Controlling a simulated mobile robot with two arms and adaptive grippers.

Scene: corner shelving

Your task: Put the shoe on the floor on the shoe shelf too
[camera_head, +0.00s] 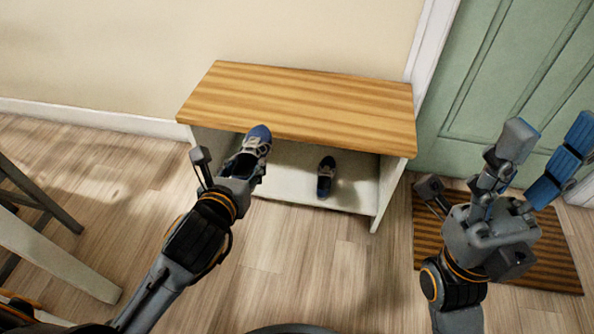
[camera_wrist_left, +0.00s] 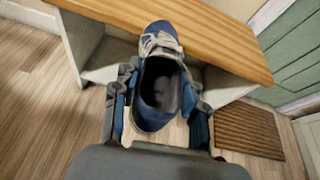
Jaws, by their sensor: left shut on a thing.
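My left gripper (camera_head: 236,180) is shut on a blue shoe (camera_head: 257,141) with pale laces. The shoe is held in front of the shelf's left part, with its toe toward the shelf. In the left wrist view the shoe (camera_wrist_left: 160,85) sits between the two fingers, opening facing the camera. The shoe shelf (camera_head: 300,100) has a striped wooden top and white sides. A second blue shoe (camera_head: 326,178) stands on its white lower board, right of the middle. My right gripper (camera_head: 541,160) is open and empty, raised at the right above the doormat.
A striped brown doormat (camera_head: 556,262) lies before the green door (camera_head: 520,70) at the right. Grey furniture legs (camera_head: 55,255) stand at the left. The lower board has free room left of the standing shoe. The wooden floor (camera_head: 300,265) before the shelf is clear.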

